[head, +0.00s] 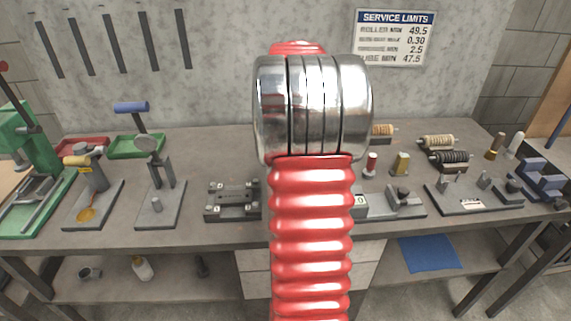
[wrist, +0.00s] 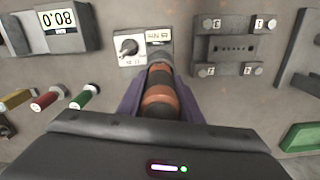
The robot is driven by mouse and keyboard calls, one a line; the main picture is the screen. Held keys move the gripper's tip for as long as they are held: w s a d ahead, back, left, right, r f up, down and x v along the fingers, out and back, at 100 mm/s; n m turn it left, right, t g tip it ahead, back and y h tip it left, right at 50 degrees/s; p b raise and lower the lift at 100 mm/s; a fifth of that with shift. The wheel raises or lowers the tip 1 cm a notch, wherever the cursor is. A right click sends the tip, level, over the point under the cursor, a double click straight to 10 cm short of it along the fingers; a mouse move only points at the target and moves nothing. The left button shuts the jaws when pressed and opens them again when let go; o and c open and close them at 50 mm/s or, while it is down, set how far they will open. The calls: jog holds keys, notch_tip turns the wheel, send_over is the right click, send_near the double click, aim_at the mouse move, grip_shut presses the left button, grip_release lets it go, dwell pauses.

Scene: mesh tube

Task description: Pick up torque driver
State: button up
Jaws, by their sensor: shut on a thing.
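The torque driver (wrist: 158,98), with an orange and black banded handle and a grey front end, shows in the middle of the wrist view. My gripper (wrist: 158,84) has its purple fingers on both sides of the handle and is shut on it. The driver's far end reaches toward a small pale block with a black dial (wrist: 130,47) and a labelled plate (wrist: 159,35). I cannot tell whether the driver touches them or the bench. In the head view my red ribbed arm and its metal joint hide the driver and my gripper.
A dark fixture with corner posts (wrist: 235,47) lies to the driver's right, and a display block (wrist: 62,27) to its left. Red (wrist: 48,98) and green (wrist: 85,97) handled pieces lie lower left. In the head view, a green press (head: 28,160) stands at the bench's left end.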

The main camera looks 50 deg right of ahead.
jog(key=shift+r, duration=0.1)
jog(key=shift+c, duration=0.4)
notch_tip(320, 180, up, 10)
jog(key=shift+f, duration=0.1)
dwell(0.8)
